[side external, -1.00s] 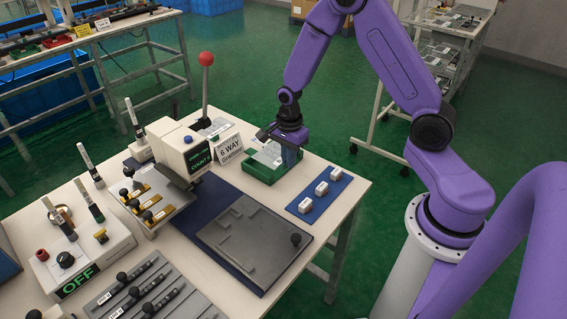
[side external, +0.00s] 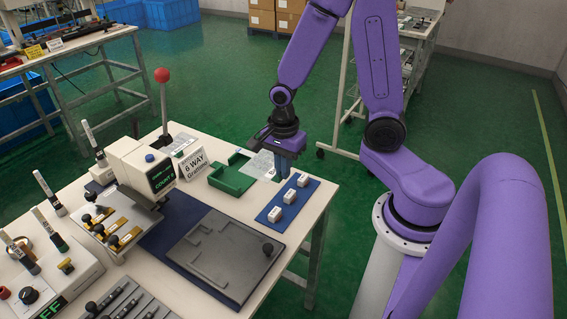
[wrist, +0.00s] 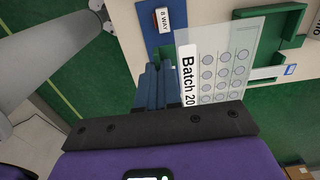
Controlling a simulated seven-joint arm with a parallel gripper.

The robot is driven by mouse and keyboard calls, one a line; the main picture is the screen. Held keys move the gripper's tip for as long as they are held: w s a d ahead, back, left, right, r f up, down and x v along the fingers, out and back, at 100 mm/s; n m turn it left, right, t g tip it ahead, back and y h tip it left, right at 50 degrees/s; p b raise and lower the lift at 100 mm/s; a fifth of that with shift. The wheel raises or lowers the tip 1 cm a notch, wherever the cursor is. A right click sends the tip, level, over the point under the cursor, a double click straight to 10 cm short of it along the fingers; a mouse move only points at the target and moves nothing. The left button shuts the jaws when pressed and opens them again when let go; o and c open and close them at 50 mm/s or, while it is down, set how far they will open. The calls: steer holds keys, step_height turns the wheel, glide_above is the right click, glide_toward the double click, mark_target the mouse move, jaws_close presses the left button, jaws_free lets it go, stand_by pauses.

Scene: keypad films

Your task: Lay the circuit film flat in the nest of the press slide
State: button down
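The circuit film (side external: 260,163) is a clear sheet with printed circles and a "Batch 20" label in the wrist view (wrist: 215,62). My gripper (side external: 284,174) has its blue fingers close together at the film's label edge, and the film sticks out to one side of them. The fingers (wrist: 160,85) hide the exact pinch. The film hangs beside the green tray, above the table's back right. The press slide (side external: 222,254) is a flat grey plate with raised ridges around its nest and a black knob. Its nest looks empty.
The green tray (side external: 226,183) lies left of my gripper. A blue mat with several white blocks (side external: 276,214) lies between gripper and slide. A "6 WAY" sign (side external: 192,163), a press with a display (side external: 158,174) and a red-knobbed lever (side external: 162,76) stand left.

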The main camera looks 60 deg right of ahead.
steer(key=a, duration=1.1)
glide_above(241, 275)
steer(key=f, duration=0.2)
steer(key=shift+f, duration=4.05)
steer(key=shift+f, duration=0.4)
steer(key=c, duration=1.2)
jaws_free()
steer(key=shift+c, duration=0.2)
